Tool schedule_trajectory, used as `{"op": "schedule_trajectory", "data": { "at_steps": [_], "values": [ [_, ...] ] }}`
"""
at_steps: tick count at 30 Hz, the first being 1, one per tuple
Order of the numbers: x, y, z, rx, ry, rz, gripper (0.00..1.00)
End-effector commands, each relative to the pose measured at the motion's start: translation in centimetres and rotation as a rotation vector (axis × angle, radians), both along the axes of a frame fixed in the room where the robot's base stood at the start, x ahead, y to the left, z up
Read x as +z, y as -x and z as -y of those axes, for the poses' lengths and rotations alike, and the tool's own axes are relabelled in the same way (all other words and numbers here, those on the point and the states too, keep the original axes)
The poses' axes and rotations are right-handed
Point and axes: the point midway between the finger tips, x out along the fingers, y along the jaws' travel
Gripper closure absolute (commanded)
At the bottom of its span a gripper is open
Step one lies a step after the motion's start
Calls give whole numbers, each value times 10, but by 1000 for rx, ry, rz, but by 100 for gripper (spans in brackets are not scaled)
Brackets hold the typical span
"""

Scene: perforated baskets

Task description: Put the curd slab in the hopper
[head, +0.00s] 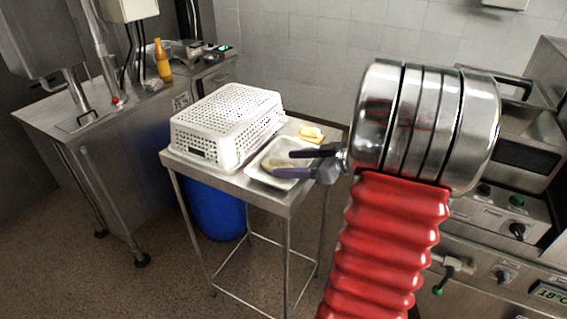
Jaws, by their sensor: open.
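A small pale yellow block (311,131) lies at the back right of the steel table; it may be the curd slab. A white tray (262,178) sits at the table's front right, with something flat and pale in it that I cannot make out clearly. My gripper (282,163) is open, its two dark fingers pointing left over the tray, in front of the yellow block. I see nothing between the fingers, and cannot tell how high they are above the tray. No hopper is clearly recognisable; a grey steel housing (38,38) stands at the upper left.
A white perforated basket (228,115), seemingly upside down, fills the table's left part. A blue drum (216,208) stands beneath. An orange bottle (162,62) stands on the left steel bench (60,120). A steel machine with knobs (500,215) is at the right. Floor at front left is clear.

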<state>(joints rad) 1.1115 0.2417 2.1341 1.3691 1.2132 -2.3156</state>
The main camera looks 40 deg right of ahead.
Motion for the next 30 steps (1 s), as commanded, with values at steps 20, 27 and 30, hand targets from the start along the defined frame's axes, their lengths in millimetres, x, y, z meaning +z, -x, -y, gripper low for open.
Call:
{"op": "schedule_trajectory", "data": {
  "at_steps": [20, 27, 30],
  "values": [
    [35, 79, 29, -1, 2, -1, 38],
    [36, 80, 29, -1, 1, -1, 38],
    [36, 80, 29, -1, 0, 0, 38]
  ]
}}
